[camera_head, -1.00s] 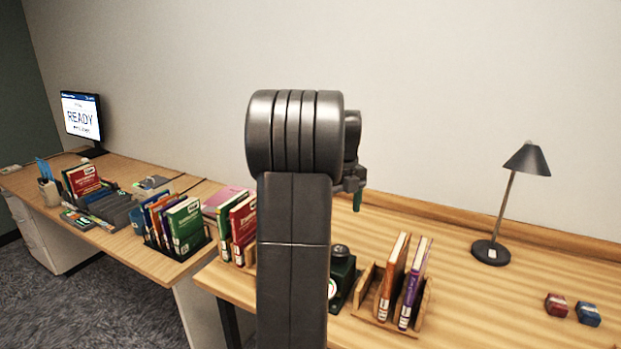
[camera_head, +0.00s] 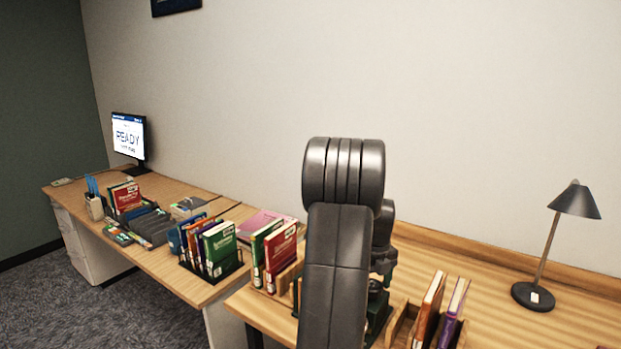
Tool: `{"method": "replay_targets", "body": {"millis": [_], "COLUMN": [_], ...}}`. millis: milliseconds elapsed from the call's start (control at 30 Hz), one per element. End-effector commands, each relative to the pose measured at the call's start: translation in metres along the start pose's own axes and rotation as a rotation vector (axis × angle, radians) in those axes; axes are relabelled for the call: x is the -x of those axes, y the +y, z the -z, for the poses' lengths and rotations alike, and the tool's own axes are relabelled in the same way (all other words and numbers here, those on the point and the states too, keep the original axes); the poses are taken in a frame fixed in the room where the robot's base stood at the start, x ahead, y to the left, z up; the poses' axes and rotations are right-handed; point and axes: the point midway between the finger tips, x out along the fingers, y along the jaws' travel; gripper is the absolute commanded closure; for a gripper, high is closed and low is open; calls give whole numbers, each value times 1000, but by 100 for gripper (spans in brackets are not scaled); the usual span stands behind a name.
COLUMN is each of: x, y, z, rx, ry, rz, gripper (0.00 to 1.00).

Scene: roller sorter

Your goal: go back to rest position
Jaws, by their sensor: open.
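My dark grey arm rises in the middle of the head view with its elbow up. My gripper (camera_head: 382,270) is mostly hidden behind the arm, low over the wooden table (camera_head: 490,265). Only a small part of it shows, open, near the dark green device (camera_head: 380,305) beside the arm. I see nothing held in it. The fingertips are not clear.
A wooden rack (camera_head: 402,325) with an orange book and a purple book (camera_head: 452,313) stands right of the arm. Green and red books (camera_head: 280,257) stand left of it. A lamp (camera_head: 533,296) stands at the right. The left desk (camera_head: 155,262) holds more books and a monitor (camera_head: 128,137).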

Motion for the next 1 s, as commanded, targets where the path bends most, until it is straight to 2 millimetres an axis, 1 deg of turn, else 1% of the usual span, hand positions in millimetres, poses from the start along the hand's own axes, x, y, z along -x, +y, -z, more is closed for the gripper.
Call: {"method": "replay_targets", "body": {"millis": [333,367,433,567,1000], "x": [2,2,10,32,120], "y": [0,0,0,-1,-1], "z": [0,0,-1,-1,-1], "rx": [-13,-22,-22,-22,-22], "ry": [-1,-1,-2,-5,-4], "rz": [0,1,2,3,3], "gripper": [27,27,27,27,27]}}
